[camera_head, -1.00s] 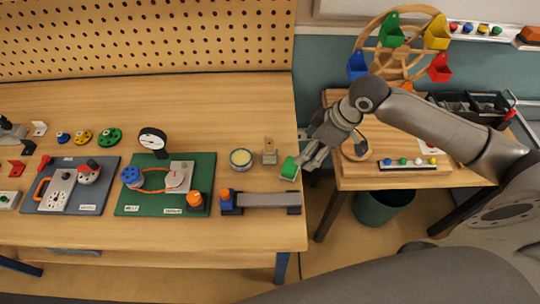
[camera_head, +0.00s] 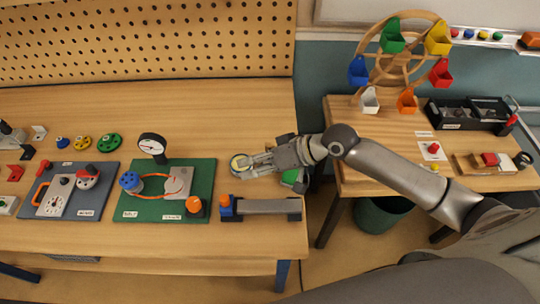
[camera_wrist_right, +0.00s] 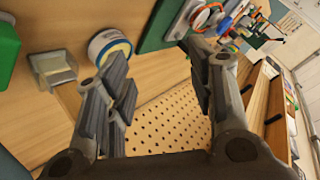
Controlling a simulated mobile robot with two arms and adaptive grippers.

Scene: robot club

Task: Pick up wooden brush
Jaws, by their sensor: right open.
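I cannot make out a clear wooden brush in either view. My right gripper (camera_head: 250,164) reaches in from the right over the bench, its fingertips at the round tin (camera_head: 237,160) with pale yellow contents. In the right wrist view my right gripper (camera_wrist_right: 160,85) has its fingers spread with nothing between them. The tin (camera_wrist_right: 108,45) is behind the left finger there, and a small grey holder (camera_wrist_right: 52,70) stands left of it. Whether the fingers touch the tin is unclear. My left gripper is not in view.
The green board (camera_head: 135,206) with pulleys and the conveyor piece (camera_head: 268,206) lie near the gripper. A green block (camera_head: 291,176) is partly under my wrist. A Ferris wheel (camera_head: 388,70) stands on the right table.

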